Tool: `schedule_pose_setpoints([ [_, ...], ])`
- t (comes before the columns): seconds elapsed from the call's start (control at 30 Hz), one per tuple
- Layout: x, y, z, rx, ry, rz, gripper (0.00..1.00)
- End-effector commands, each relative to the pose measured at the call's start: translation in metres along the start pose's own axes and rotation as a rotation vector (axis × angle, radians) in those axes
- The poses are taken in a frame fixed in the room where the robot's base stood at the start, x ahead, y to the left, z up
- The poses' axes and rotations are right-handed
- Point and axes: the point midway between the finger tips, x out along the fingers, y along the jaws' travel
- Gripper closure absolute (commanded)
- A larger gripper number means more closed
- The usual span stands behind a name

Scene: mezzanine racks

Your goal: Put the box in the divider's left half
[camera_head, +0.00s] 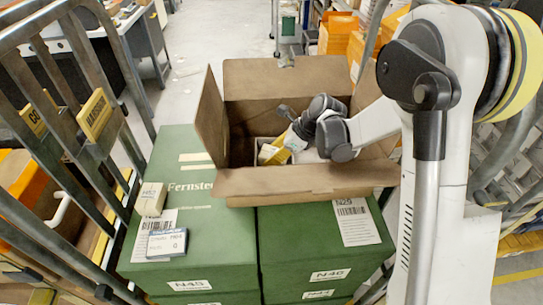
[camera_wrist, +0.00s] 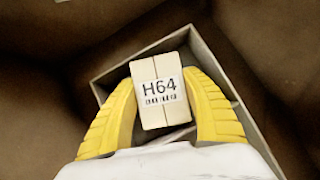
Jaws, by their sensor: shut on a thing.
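My gripper (camera_wrist: 165,100) has yellow fingers and is shut on a small cream box (camera_wrist: 155,90) labelled H64, one finger on each side. In the wrist view the box is over the opening of the pale divider (camera_wrist: 141,56), whose rim runs behind it. How far the box is above or inside it I cannot tell. The fingers hide parts of the divider. In the head view my gripper (camera_head: 274,152) reaches down into an open cardboard carton. A pale part of the divider (camera_head: 309,156) shows beside it. The held box is not clear there.
The carton (camera_head: 300,183) stands on green boxes (camera_head: 215,235), its flaps spread outward. A cream box (camera_head: 150,198) and a blue-and-white box (camera_head: 166,243) lie on the green top at left. Metal rails (camera_head: 75,75) flank the stack.

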Motion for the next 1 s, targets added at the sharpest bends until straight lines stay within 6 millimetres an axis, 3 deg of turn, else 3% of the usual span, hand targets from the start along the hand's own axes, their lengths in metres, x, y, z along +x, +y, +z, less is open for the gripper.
schedule_pose_setpoints([
  [0.03,0.001,-0.001,-0.003,0.001,0.004,-0.002,0.44],
  [0.1,0.001,-0.001,-0.003,0.001,0.004,-0.002,0.23],
  [0.47,-0.003,-0.001,-0.001,0.001,0.002,-0.001,0.22],
  [0.57,-0.015,-0.001,-0.001,0.003,0.001,-0.001,0.22],
  [1.0,-0.104,0.000,-0.002,0.002,0.002,-0.003,0.22],
])
